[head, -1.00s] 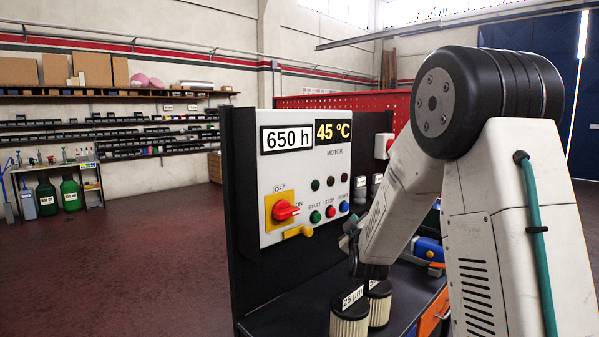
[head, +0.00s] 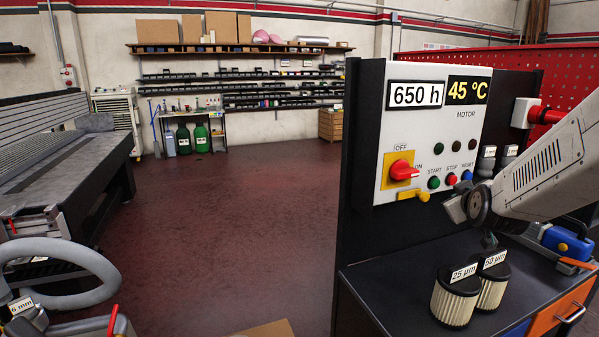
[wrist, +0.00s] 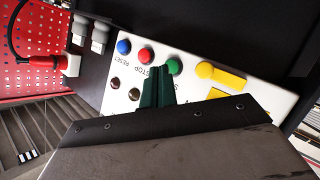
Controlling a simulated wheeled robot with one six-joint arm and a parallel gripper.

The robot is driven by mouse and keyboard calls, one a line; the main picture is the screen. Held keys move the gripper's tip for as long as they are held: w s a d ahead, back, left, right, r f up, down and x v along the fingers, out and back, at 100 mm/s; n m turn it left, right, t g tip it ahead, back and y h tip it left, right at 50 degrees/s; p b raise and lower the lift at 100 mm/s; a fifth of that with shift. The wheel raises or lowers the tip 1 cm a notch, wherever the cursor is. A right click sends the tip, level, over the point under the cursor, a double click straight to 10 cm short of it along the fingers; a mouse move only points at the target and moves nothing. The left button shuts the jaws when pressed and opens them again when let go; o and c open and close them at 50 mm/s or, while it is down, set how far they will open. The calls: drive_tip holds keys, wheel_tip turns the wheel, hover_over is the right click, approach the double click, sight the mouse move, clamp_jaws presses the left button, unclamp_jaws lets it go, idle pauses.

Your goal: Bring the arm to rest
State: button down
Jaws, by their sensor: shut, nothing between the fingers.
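My gripper (wrist: 158,74) shows in the wrist view as two dark green fingers side by side, shut and empty. In that view they lie in front of the white control panel (wrist: 197,85), near its STOP and START buttons. In the head view my arm comes in from the right, its end low beside the panel (head: 436,150) and above the dark bench top (head: 390,290). The fingers are hard to make out there. I cannot tell how far they are from the panel.
Two filter cartridges, 25 µm (head: 457,297) and 50 µm (head: 492,282), stand below my arm's end. A blue tool (head: 568,243) lies at the right. A red switch handle (head: 401,170) and yellow lever (head: 423,196) jut from the panel. The floor (head: 240,220) left is clear.

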drive_tip(key=s+a+m+g+y, duration=0.1)
drive_tip(key=s+a+g, duration=0.3)
drive_tip(key=s, duration=0.8)
drive_tip(key=s+a+f+m+g+y, duration=0.1)
drive_tip(key=s+a+g, duration=0.3)
drive_tip(key=s, duration=0.9)
drive_tip(key=s+a+m+g+y, duration=0.1)
drive_tip(key=s+a+g, duration=0.3)
drive_tip(key=s, duration=0.8)
drive_tip(key=shift+s+a+f+m+y, duration=0.15)
drive_tip(key=shift+s+a+m+y, duration=0.25)
drive_tip(key=shift+a, duration=0.4)
drive_tip(key=shift+w+a, duration=0.1)
drive_tip(key=shift+w, duration=0.05)
